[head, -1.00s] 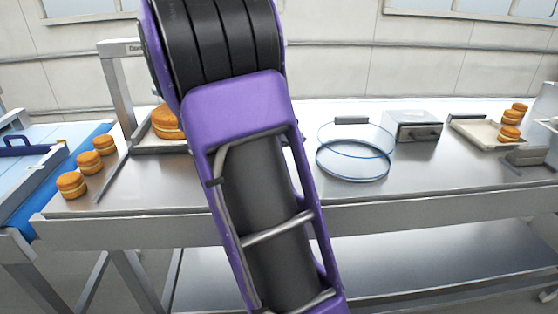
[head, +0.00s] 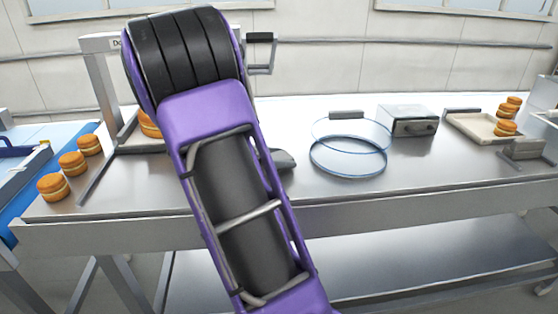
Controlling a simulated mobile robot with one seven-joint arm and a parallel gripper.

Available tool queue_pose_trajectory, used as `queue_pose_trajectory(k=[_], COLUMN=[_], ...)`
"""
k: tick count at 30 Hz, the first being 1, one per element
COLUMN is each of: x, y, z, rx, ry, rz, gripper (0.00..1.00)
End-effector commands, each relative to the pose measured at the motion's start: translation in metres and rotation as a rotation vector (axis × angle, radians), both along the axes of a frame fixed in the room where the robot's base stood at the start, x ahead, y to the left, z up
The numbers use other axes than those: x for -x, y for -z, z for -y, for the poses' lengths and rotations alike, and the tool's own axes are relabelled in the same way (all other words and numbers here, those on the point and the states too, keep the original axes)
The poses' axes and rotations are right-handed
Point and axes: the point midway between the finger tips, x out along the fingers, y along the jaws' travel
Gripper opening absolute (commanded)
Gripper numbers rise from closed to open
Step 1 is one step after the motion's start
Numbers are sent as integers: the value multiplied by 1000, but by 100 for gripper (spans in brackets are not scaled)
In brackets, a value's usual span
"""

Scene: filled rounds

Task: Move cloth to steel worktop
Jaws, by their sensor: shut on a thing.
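The steel worktop (head: 420,182) runs across the view, with bare metal along its front. My purple and black arm stands in front of its left middle part and hides what lies behind it. My gripper is not visible. A small dark grey, low shape (head: 284,159) shows at the right side of my arm, over the worktop. Most of it is covered, and I cannot tell whether it is the cloth. No other cloth can be made out.
Filled rounds (head: 72,163) stand in a row at the worktop's left. A clear round container (head: 348,158), a grey box (head: 407,121) and a tray (head: 470,127) stand right of my arm. A blue-edged table (head: 40,200) adjoins at left. The front right is clear.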

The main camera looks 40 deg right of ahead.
Motion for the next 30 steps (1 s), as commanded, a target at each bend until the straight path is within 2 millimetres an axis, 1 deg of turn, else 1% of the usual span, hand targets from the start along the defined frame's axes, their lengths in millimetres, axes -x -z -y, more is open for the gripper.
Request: queue_pose_trajectory(k=[1,7,11,12,14,15,16,22,25,29,30], x=[0,0,0,0,0,0,0,0,0,-4,-5], y=[4,3,7,6,6,6,6,5,1,-5,-9], z=[0,0,0,0,0,0,0,0,-1,-17,-24], rx=[0,0,0,0,0,0,0,0,0,-1,-1], ry=[0,0,0,-1,-1,-1,-1,-1,-1,-3,-4], rz=[-1,1,1,1,1,1,1,1,1,3,3], gripper=[19,19,19,80,90,98,100,100,100,100,100])
